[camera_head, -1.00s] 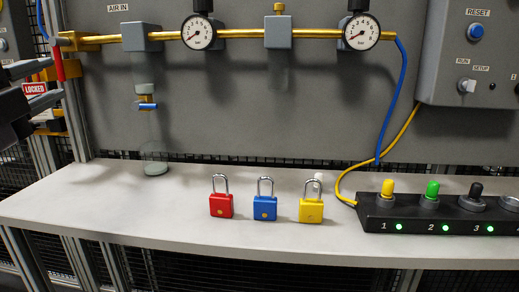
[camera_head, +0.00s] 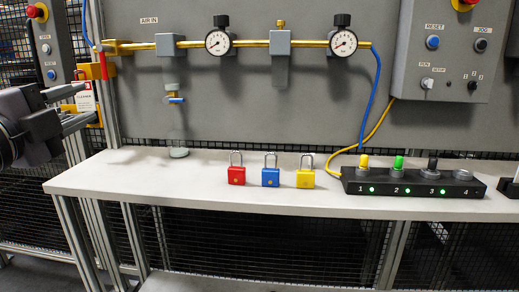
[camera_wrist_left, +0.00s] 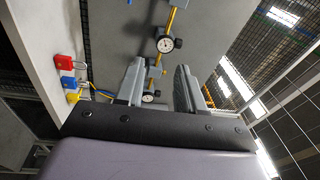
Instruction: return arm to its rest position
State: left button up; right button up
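My left gripper (camera_head: 90,104) is at the left edge in the head view, beside the pipe's left end and above the bench's left side. In the left wrist view its two fingers (camera_wrist_left: 158,88) stand apart with nothing held between them. My right gripper does not show.
The bench (camera_head: 130,178) bears a red padlock (camera_head: 237,176), a blue padlock (camera_head: 271,178), a yellow padlock (camera_head: 306,179) and a black button strip (camera_head: 412,183). A yellow pipe with gauges (camera_head: 218,42) crosses the panel behind. The bench's left part is mostly clear.

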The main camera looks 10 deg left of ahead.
pick_arm(q)
jog(key=w+d+f+n+g+h+p, duration=0.25)
jog(key=d+f+p, duration=0.2)
jog(key=f, duration=0.75)
jog(key=w+d+f+n+g+h+p, duration=0.25)
jog(key=d+f, duration=0.25)
jog(key=f, duration=0.6)
jog(key=s+d+f+n+g+y+p, duration=0.1)
jog(key=s+d+f+n+g+p, duration=0.1)
jog(key=s+f, duration=0.7)
jog(key=s+d+f+n+g+y+p, duration=0.1)
jog(key=s+d+f+n+g+p, duration=0.1)
jog(key=s+d+f+n+p, duration=0.3)
jog(key=s+f+n, duration=0.2)
jog(key=s+f, duration=0.2)
jog(key=f, duration=0.2)
jog(key=shift+d+f, duration=0.15)
jog(key=shift+d, duration=0.05)
jog(key=shift+w, duration=0.1)
jog(key=shift+a, duration=0.1)
